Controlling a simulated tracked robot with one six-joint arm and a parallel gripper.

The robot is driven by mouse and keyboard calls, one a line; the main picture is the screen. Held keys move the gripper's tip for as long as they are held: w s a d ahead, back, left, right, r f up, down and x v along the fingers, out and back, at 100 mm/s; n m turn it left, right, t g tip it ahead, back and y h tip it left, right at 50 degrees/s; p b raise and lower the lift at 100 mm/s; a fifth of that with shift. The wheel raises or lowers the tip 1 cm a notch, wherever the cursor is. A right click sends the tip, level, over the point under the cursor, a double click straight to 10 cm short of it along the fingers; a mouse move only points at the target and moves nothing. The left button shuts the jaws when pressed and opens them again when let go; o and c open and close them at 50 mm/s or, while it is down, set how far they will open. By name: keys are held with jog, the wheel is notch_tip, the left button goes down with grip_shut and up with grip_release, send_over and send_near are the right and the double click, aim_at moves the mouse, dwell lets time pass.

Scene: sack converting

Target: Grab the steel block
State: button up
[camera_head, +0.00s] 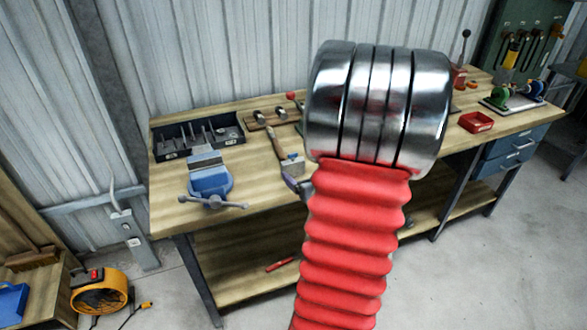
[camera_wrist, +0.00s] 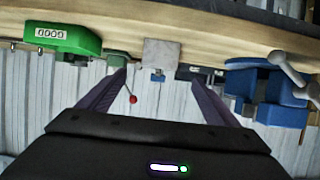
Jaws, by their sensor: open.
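The steel block is a pale grey, squarish piece (camera_wrist: 162,52) at the top centre of the wrist view, on the wooden bench top. My gripper (camera_wrist: 152,82) is open, with its two dark purple fingers spread on either side of the block's line. The block appears ahead of the fingers, with no contact visible. In the head view, a small grey block (camera_head: 292,166) on the bench looks like the same piece. A purple part of my gripper shows just below it; the rest is hidden behind my arm.
A blue vise (camera_head: 209,178) stands left on the workbench (camera_head: 250,190), beside a black tool tray (camera_head: 172,150). Bare wood lies between vise and block.

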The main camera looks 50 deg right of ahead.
aim_at(294, 163)
jog(key=shift+x, duration=2.2)
jog(key=shift+x, duration=2.6)
jog(key=shift+r, duration=0.1)
jog(key=shift+c, duration=0.2)
jog(key=c, duration=1.5)
jog(key=shift+o, duration=0.2)
jog(key=shift+r, duration=0.1)
notch_tip(294, 163, up, 10)
